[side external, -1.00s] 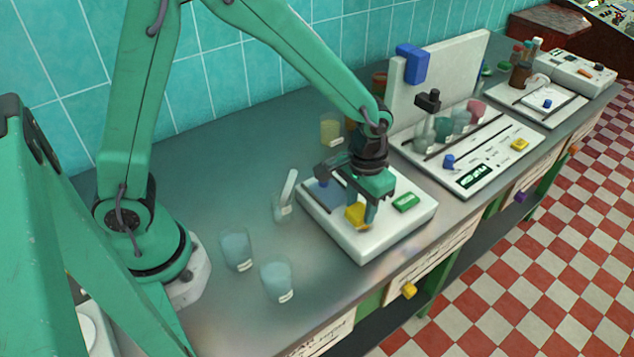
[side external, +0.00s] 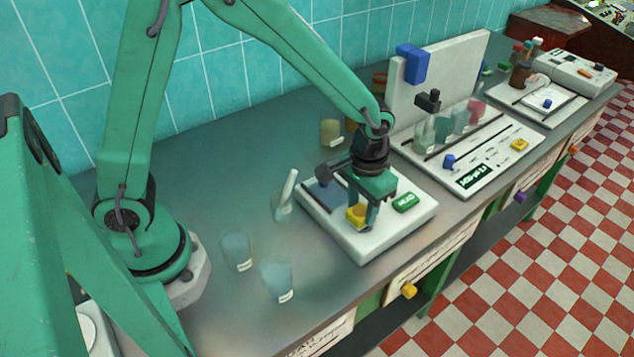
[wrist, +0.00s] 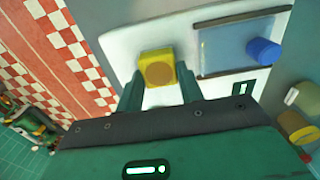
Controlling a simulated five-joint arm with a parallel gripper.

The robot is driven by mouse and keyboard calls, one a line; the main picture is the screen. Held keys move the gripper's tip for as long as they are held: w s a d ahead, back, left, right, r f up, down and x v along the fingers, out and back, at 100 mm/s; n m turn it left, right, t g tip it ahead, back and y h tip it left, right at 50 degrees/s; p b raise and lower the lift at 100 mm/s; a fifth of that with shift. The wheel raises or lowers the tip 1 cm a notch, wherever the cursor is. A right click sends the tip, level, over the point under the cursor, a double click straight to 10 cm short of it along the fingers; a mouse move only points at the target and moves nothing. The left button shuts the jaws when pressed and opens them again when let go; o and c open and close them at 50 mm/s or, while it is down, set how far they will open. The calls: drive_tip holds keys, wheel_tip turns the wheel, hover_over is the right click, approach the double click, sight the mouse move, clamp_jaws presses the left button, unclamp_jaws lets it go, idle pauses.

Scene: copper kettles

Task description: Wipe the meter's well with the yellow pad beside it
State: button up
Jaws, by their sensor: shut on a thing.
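The meter is a white, low box (side external: 385,235) on the grey bench, with a green display (side external: 405,202) on its top. My gripper (side external: 362,218) is low over the meter's top and shut on the yellow pad (side external: 353,218). In the wrist view the pad (wrist: 145,62) is a yellow square with a round brownish face, between my two fingertips (wrist: 160,84). A bluish rectangular panel (wrist: 222,48) with dark edges and a blue knob (wrist: 263,51) lies beside it. I cannot tell whether this panel is the well, or whether the pad touches the meter.
Clear cups (side external: 237,248) and (side external: 277,279) stand at the left, with a tilted white stick in a holder (side external: 287,193) nearer the meter. A yellowish jar (side external: 330,132) stands behind. A white board with jars (side external: 470,180) is to the right. The bench front edge is close.

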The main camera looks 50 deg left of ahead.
drive_tip(key=shift+a+r, duration=0.15)
drive_tip(key=shift+r, duration=3.9)
